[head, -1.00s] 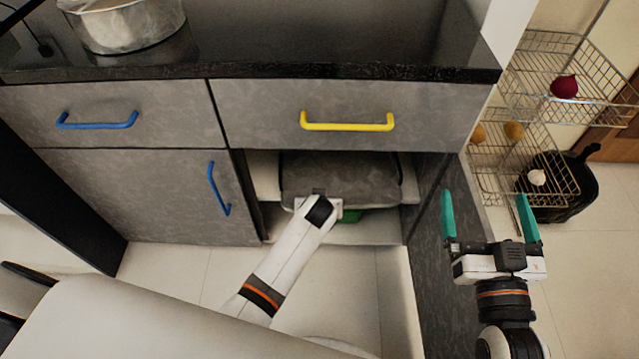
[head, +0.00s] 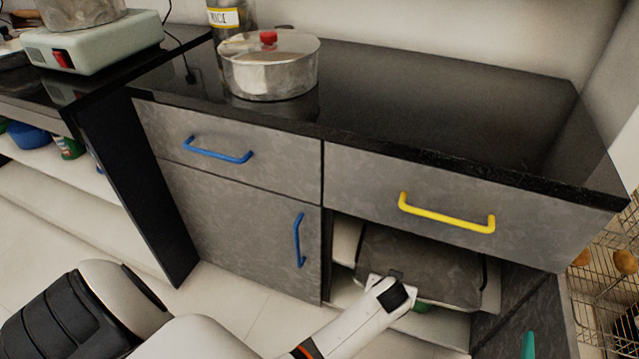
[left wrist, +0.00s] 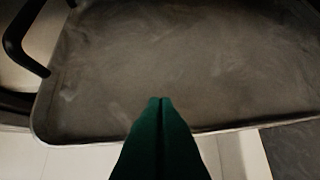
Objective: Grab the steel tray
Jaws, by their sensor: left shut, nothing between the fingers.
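The steel tray (head: 425,262) is a dark grey, shallow tray with rounded corners in the open lower compartment of the cabinet. In the left wrist view the tray (left wrist: 190,60) fills most of the picture, with a black handle (left wrist: 22,45) at its left. My left gripper (left wrist: 160,102) is shut and empty. Its green fingertips overlap the tray's near rim in that view; I cannot tell whether they touch it. In the head view the left wrist hides part of the tray's front edge. Only one teal finger of my right gripper (head: 528,345) shows, at the bottom edge.
The cabinet's drawer with a yellow handle (head: 447,214) is shut above the tray. The door with a blue handle (head: 299,240) is shut to its left. A lidded pot (head: 268,68) stands on the black countertop (head: 430,100). A wire rack (head: 605,285) is at the right.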

